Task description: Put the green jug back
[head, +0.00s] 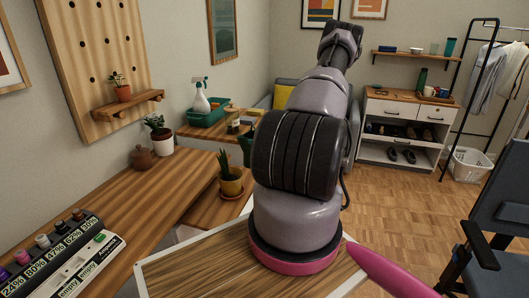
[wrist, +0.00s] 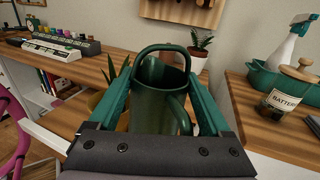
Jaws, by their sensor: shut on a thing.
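The dark green jug (wrist: 160,108) has a looped handle over its top and a second handle on its near side. My gripper (wrist: 160,85) is shut on it, with a green finger on either side, and the jug looks upright. In the head view a small dark green part of the jug (head: 245,148) shows left of my arm. My arm hides the gripper and most of the jug there.
A plant in a yellow pot (head: 231,185) stands close by on a lower wooden surface. The long desk (head: 150,205) carries a brown pot (head: 143,158) and a label device (head: 75,262). The side table holds a green tray (head: 207,118) and spray bottle (head: 200,100).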

